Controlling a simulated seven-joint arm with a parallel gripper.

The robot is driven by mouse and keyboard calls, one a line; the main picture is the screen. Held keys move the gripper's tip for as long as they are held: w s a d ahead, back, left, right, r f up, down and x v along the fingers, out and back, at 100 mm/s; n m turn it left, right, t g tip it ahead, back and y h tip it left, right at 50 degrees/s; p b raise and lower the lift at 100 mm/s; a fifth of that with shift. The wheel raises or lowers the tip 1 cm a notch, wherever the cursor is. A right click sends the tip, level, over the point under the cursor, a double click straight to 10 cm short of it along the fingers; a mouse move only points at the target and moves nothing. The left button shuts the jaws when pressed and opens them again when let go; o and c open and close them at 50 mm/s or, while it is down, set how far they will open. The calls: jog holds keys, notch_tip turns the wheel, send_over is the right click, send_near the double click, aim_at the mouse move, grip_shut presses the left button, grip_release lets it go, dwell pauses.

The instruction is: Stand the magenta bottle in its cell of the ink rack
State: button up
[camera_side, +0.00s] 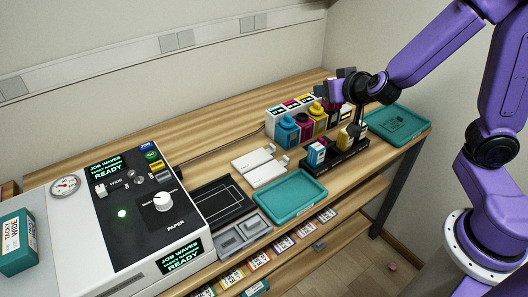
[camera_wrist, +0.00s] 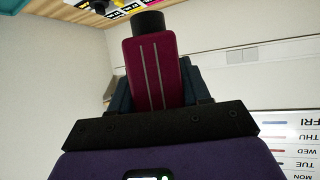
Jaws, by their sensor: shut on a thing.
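My gripper (camera_side: 346,85) is shut on the magenta bottle (camera_wrist: 150,75) and holds it in the air, above the back right of the table. In the wrist view the bottle lies between the two dark fingers, its black cap (camera_wrist: 148,22) pointing away from my palm. In the side view the bottle (camera_side: 335,91) is small and partly hidden by my gripper. The black ink rack (camera_side: 334,168) stands on the table below my gripper. A cyan bottle (camera_side: 316,153) stands at its left end and a yellow one (camera_side: 344,138) farther right. Its individual cells are hard to make out.
Teal trays lie at the right end (camera_side: 397,125) and in front (camera_side: 290,197). White blocks (camera_side: 260,166) lie between. The press (camera_side: 110,225) fills the left.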

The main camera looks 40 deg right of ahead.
jog(key=w+a+f, duration=0.4)
jog(key=w+a, duration=0.1)
jog(key=a, duration=0.3)
jog(key=m+h, duration=0.1)
send_over(223, 162)
notch_tip(223, 162, down, 16)
jog(key=shift+s+f, duration=0.1)
jog(key=shift+s, duration=0.05)
jog(key=shift+w+a+f, duration=0.1)
jog(key=shift+w+f, duration=0.1)
jog(key=shift+f, duration=1.55)
jog(key=o, duration=1.2)
jog(key=shift+f, duration=0.15)
jog(key=shift+c, duration=0.2)
